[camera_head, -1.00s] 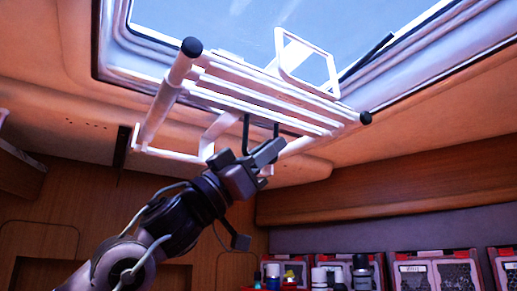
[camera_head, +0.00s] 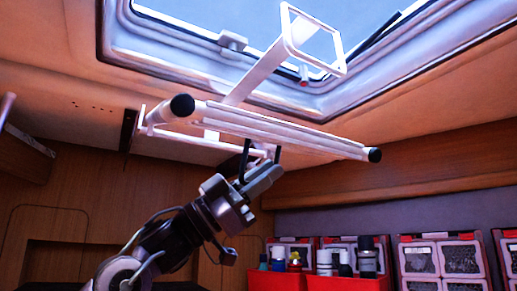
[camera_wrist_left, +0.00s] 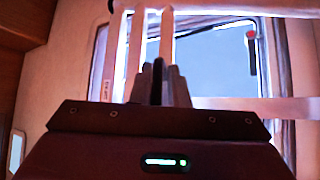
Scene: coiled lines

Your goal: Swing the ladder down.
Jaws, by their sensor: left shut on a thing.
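The white ladder (camera_head: 290,134) hangs tilted under the skylight in the head view, its near rail ending in black caps at both sides. It also shows as pale bars across the top of the left wrist view (camera_wrist_left: 135,55). My left gripper (camera_head: 262,165) is below the middle of the ladder, reaching up from the lower left, shut on the ladder. In the left wrist view the fingers (camera_wrist_left: 159,80) point up at the bars. The exact place of contact is partly hidden. My right gripper is not in view.
The skylight frame (camera_head: 230,80) is above and behind the ladder, with a white bracket loop (camera_head: 315,40) in front of it. Red bins (camera_head: 335,284) with bottles and clear-fronted boxes (camera_head: 440,258) stand at the lower right. Open air lies below the ladder.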

